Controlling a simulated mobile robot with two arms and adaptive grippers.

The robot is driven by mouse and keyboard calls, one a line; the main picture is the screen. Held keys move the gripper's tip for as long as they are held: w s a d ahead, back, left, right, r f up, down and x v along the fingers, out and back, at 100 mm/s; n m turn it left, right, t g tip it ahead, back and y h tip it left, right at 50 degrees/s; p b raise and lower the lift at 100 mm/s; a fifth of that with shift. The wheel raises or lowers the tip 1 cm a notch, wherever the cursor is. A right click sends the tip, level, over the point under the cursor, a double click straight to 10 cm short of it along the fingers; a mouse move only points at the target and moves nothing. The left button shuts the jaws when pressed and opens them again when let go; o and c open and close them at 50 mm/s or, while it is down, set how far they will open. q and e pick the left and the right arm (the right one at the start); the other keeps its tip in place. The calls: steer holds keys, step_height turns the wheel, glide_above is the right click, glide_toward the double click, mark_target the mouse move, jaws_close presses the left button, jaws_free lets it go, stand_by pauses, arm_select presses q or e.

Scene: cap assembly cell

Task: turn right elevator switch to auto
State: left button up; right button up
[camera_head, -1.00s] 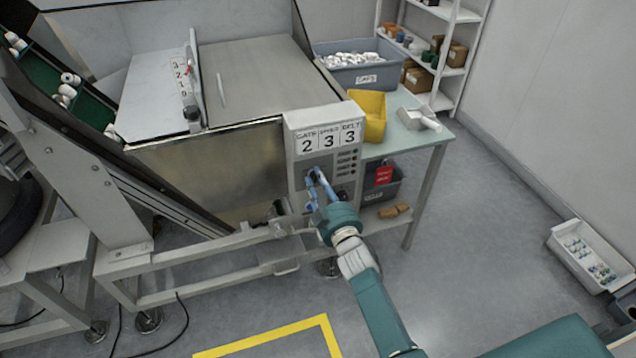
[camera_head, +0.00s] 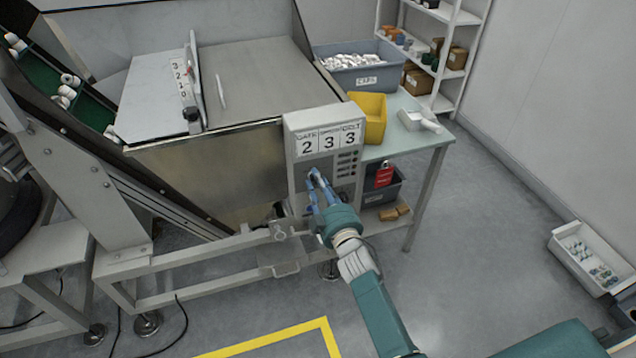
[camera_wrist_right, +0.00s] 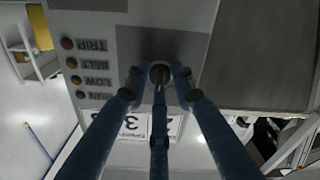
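The grey control box (camera_head: 296,167) has a sign reading GATE, SPEED, BELT over 2, 3, 3. My right gripper (camera_head: 313,177) reaches its front face below the sign, fingers pointing at the panel. In the right wrist view, a round switch knob (camera_wrist_right: 160,70) on a dark plate lies between the blue fingertips of this gripper (camera_wrist_right: 160,80). The fingertips stand apart with small gaps beside the knob; contact is unclear. The switch's pointer and position labels cannot be read. The hand hides the lower panel in the head view. My left gripper is out of view.
Lamps (camera_wrist_right: 72,62) labelled TRIP, BELT, LOW, RUN sit beside the switch. A yellow bin (camera_head: 370,112) stands on the table behind.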

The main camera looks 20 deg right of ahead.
steer(key=shift+o, duration=1.4)
steer(key=shift+f, duration=0.15)
steer(key=s, duration=1.2)
steer(key=shift+d, duration=0.2)
